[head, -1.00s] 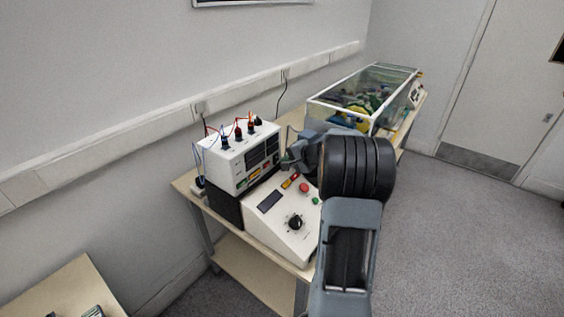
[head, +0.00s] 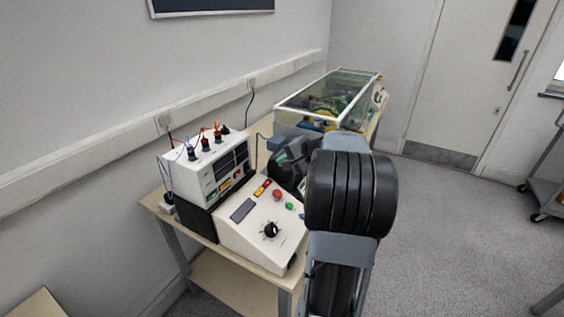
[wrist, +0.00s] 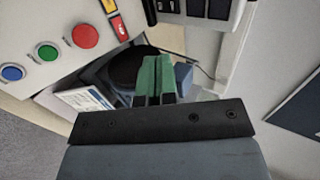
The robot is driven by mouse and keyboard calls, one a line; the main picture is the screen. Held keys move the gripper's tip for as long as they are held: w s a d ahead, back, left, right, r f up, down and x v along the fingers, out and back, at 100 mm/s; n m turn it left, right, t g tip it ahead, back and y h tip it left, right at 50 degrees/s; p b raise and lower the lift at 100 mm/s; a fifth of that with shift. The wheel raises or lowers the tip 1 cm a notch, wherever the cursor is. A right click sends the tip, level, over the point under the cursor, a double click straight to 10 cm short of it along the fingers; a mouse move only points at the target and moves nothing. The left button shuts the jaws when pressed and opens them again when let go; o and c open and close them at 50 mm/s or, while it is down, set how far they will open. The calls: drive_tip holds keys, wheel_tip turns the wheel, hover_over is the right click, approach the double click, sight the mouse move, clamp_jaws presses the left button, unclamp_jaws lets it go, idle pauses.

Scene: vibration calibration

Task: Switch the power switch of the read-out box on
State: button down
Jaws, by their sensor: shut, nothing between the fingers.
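The read-out box (head: 196,171) is white with dark display windows, coloured buttons and several leads plugged in on top. It stands on a black block on the bench. I cannot make out which part is its power switch. Its dark windows (wrist: 195,8) seem to show at the top of the wrist view. My gripper (wrist: 154,72) is shut and empty, its green fingers together. In the head view my gripper (head: 284,160) is right of the read-out box, apart from it, partly hidden by my arm.
A sloped white console (head: 258,232) with a knob and coloured buttons stands in front of the read-out box. A glass-walled case (head: 325,102) stands farther along the bench. Open grey floor (head: 450,240) lies right, with a trolley (head: 545,190) at the edge.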

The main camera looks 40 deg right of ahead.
sight(248, 172)
drive_tip(key=shift+s+p, duration=0.1)
drive_tip(key=shift+p, duration=0.65)
drive_tip(key=shift+s+f+p, duration=0.1)
drive_tip(key=shift+f+p, duration=0.5)
drive_tip(key=shift+f, duration=0.2)
drive_tip(key=p+x, duration=0.1)
drive_tip(key=x, duration=0.7)
drive_tip(key=p+x, duration=0.1)
drive_tip(key=x, duration=0.3)
drive_tip(key=shift+a+r+p, duration=0.1)
drive_tip(key=shift+r+p, duration=0.15)
drive_tip(key=shift+p, duration=0.05)
drive_tip(key=shift+w+a+f, duration=0.1)
drive_tip(key=shift+w+a, duration=0.05)
drive_tip(key=shift+w, duration=0.3)
drive_tip(key=shift+w+a+f, duration=0.1)
drive_tip(key=shift+w+a, duration=0.05)
drive_tip(key=shift+w, duration=0.35)
